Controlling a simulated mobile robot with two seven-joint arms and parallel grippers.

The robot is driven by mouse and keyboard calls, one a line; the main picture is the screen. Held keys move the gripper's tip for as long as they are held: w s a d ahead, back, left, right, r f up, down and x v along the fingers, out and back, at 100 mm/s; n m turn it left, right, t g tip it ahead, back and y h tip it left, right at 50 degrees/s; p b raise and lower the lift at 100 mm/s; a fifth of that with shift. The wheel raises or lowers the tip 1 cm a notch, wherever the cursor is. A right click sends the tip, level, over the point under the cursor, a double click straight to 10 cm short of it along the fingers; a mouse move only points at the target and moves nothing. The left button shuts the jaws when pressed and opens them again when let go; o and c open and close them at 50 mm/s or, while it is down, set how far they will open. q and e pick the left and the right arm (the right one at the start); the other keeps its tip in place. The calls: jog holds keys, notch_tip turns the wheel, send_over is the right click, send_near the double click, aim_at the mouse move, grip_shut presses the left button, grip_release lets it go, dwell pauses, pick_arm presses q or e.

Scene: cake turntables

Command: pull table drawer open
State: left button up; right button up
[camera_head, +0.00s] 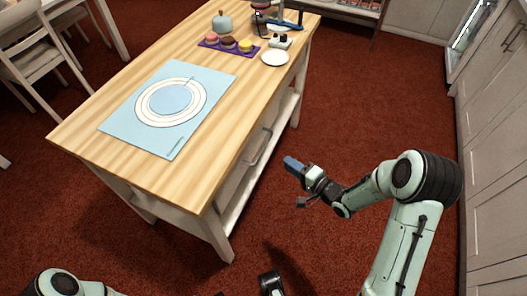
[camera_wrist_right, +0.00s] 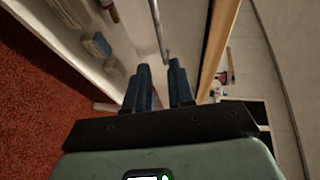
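The wooden-topped table (camera_head: 205,150) has a drawer (camera_head: 236,183) in its right-hand side, with a grey bar handle (camera_head: 258,147). The drawer looks shut. My right gripper (camera_head: 293,164) is just right of the handle, apart from it in the head view. In the right wrist view its two dark fingers (camera_wrist_right: 161,72) stand apart, with a gap between them. The handle (camera_wrist_right: 157,28) shows ahead of that gap, its near end close to the fingertips. I cannot tell whether they touch. A dark part, likely my left gripper (camera_head: 270,284), shows at the bottom edge; its fingers are unclear.
On the tabletop lie a blue mat (camera_head: 118,122) with a ringed disc, a purple tray (camera_head: 212,46) with small cakes, and a white plate (camera_head: 275,57). Cabinets (camera_head: 497,160) line the right side. Red carpet (camera_head: 345,110) is clear between table and cabinets.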

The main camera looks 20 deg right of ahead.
aim_at(264, 146)
jog(key=b+x, duration=0.2)
jog(key=x, duration=1.1)
jog(key=shift+b, duration=0.3)
pick_arm(q)
jog(key=shift+t+y, duration=0.5)
jog(key=shift+t, duration=0.1)
jog(key=w+f, duration=0.1)
jog(key=w+a+f, duration=0.1)
jog(key=w, duration=0.1)
jog(key=w+a+f, duration=0.1)
jog(key=shift+w+a, duration=0.1)
jog(key=shift+w, duration=0.05)
pick_arm(e)
grip_shut()
